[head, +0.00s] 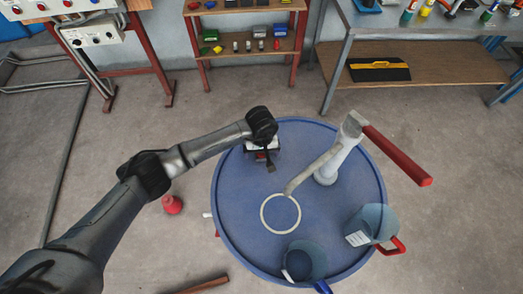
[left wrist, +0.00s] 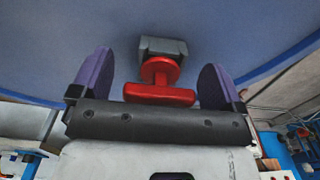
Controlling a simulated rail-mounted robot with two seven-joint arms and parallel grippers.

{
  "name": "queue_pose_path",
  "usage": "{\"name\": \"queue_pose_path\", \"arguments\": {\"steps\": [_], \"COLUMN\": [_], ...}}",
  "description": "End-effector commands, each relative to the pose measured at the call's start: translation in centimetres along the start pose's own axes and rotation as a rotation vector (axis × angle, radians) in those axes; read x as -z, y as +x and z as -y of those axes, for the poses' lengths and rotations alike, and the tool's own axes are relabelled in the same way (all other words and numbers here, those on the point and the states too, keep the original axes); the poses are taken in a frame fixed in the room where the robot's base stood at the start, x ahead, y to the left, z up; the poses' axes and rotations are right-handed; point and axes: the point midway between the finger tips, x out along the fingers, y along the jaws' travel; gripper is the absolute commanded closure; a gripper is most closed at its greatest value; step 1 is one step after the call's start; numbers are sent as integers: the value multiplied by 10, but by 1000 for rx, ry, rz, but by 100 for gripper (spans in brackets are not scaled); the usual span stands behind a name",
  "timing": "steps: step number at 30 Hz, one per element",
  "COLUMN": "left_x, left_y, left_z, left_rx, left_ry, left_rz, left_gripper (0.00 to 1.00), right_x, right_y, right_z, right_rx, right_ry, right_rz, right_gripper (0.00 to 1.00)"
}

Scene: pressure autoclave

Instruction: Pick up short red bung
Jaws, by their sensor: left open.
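My left gripper (head: 268,163) is over the far left part of the round blue lid. In the left wrist view its two purple fingers (left wrist: 155,72) are spread apart. A red piece (left wrist: 160,94) with a wide bar and a rounded disc shows between them, with a grey block (left wrist: 162,48) behind it. I see no finger touching the red piece. In the head view the gripper mostly hides this piece. I cannot tell whether it is the short red bung. Another small red object (head: 172,204) stands on the floor left of the lid. My right gripper is not in view.
The blue lid (head: 240,225) carries a pale post (head: 335,165) with a long red handle (head: 398,154), and a pale ring (head: 281,213). Two blue-grey containers (head: 304,262) (head: 372,222) are at its near right. Shelves (head: 245,45) and a workbench (head: 430,65) stand behind.

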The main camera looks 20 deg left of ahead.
Motion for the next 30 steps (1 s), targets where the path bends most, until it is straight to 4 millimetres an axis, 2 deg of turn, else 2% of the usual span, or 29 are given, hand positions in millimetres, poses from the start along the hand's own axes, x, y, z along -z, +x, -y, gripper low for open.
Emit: {"name": "queue_pose_path", "arguments": {"steps": [3, 11, 27, 30], "left_x": [0, 0, 0, 0], "left_y": [7, 8, 8, 7], "left_z": [0, 0, 0, 0], "left_rx": [-1, 0, 0, 0], "left_ry": [0, 1, 1, 1], "left_rz": [1, 0, 0, 0], "left_gripper": [6, 6, 58, 60], "right_x": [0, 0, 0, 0], "right_y": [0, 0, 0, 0], "right_z": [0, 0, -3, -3], "right_rx": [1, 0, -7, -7], "right_ry": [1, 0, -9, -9], "right_rz": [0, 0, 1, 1], "right_gripper": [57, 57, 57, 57]}}
